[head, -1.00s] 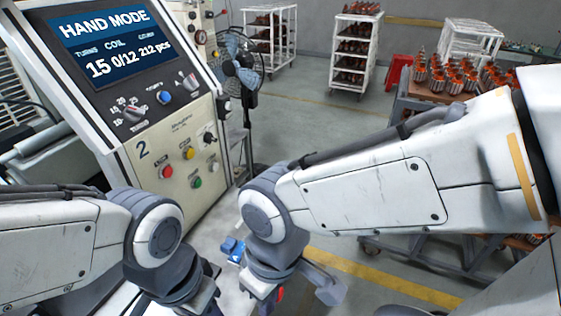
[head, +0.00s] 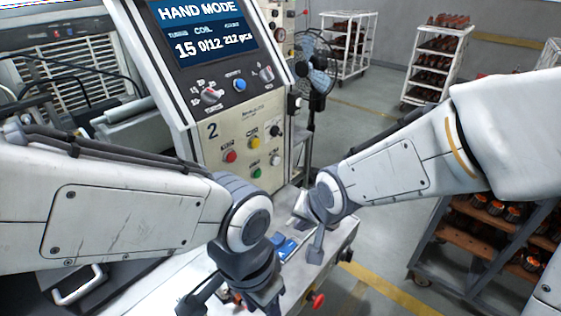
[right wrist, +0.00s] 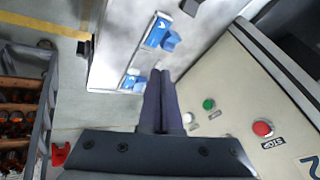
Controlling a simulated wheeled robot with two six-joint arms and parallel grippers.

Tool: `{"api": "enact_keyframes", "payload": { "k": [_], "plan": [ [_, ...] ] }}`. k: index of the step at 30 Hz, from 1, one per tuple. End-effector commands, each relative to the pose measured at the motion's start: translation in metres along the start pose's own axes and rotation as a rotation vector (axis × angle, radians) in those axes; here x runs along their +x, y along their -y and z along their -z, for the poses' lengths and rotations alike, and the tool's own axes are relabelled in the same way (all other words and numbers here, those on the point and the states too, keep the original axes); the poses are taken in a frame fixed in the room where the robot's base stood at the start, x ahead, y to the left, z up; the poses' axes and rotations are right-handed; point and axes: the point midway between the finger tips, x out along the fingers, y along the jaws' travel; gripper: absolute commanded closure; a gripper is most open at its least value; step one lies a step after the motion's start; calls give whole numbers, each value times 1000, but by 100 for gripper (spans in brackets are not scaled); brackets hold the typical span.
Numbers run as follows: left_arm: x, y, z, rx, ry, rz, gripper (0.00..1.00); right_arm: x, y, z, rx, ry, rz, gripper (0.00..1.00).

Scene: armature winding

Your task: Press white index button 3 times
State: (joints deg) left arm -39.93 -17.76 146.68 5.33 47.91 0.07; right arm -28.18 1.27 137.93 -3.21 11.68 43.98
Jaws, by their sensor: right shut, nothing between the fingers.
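The white index button (head: 275,160) sits on the cream control panel, right of the green button (head: 256,172) and below the black knob. In the right wrist view the white button (right wrist: 187,118) shows just right of my fingers, beside the green button (right wrist: 208,104). My right gripper (right wrist: 163,76) is shut and empty. In the head view my right gripper (head: 316,246) hangs in front and to the right of the panel, apart from the button. My left gripper (head: 232,302) is low at the bottom edge, partly cut off, so its jaws are unclear.
The panel also carries a red stop button (head: 230,156) and a yellow button (head: 253,143). The screen (head: 208,30) reads HAND MODE, 15, 0/12, 212 pcs. Blue parts (head: 285,248) lie on the light work surface below. A fan (head: 314,70) and loaded racks stand behind.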

Motion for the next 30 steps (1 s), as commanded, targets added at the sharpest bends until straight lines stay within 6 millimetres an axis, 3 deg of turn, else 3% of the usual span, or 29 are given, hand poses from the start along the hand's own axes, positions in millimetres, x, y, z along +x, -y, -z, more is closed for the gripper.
{"api": "enact_keyframes", "payload": {
  "k": [1, 6, 10, 15, 25, 30],
  "plan": [
    [8, 1, 0, 0, 0, 0, 50, 24, -2, 24, 138, -64, 30, 100],
    [19, 1, -1, 0, 0, 0, 50, 68, -3, 102, 558, -248, 214, 100],
    [23, 2, -1, 0, 0, 0, 50, 82, -5, 135, 748, -304, 337, 100],
    [24, 2, -1, 0, 0, 0, 50, 86, -6, 149, 835, -323, 404, 100],
    [23, 2, -1, 0, 0, 0, 50, 86, -5, 150, 836, -323, 406, 100],
    [24, 2, -1, 0, 0, 0, 50, 90, 5, 153, 833, -323, 407, 100]
  ]
}}
